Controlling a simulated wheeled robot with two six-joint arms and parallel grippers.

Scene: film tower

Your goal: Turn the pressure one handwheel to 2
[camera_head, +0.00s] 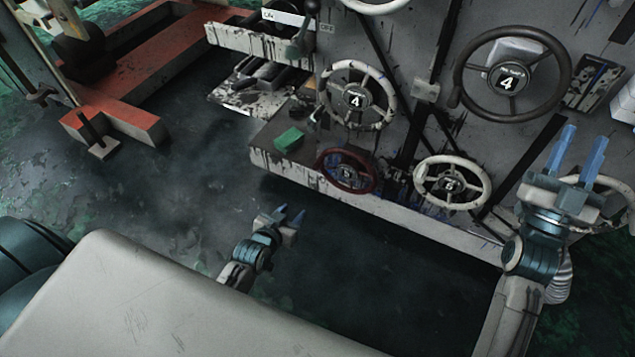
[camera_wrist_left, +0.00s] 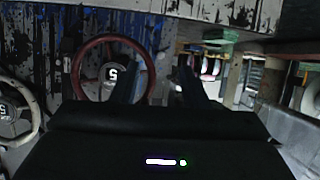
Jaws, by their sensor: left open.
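Several handwheels are on the grey panel; their small name labels are too blurred to tell which is pressure one. A black-rimmed wheel (camera_head: 457,77) shows 4 at upper right. A worn white wheel (camera_head: 391,108) left of it also shows 4. My left gripper (camera_head: 290,217) is open and empty, below and left of the red wheel. The left wrist view shows the red wheel (camera_wrist_left: 76,77) beyond the fingers (camera_wrist_left: 160,78). My right gripper (camera_head: 578,152) is open and empty.
A green block (camera_head: 288,139) lies on the ledge left of the red wheel. An open drawer (camera_head: 232,40) and a paint-spattered tray stand at upper left. A red frame (camera_head: 130,118) is on the far left. Another pale wheel (camera_head: 622,186) is partly behind my right gripper.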

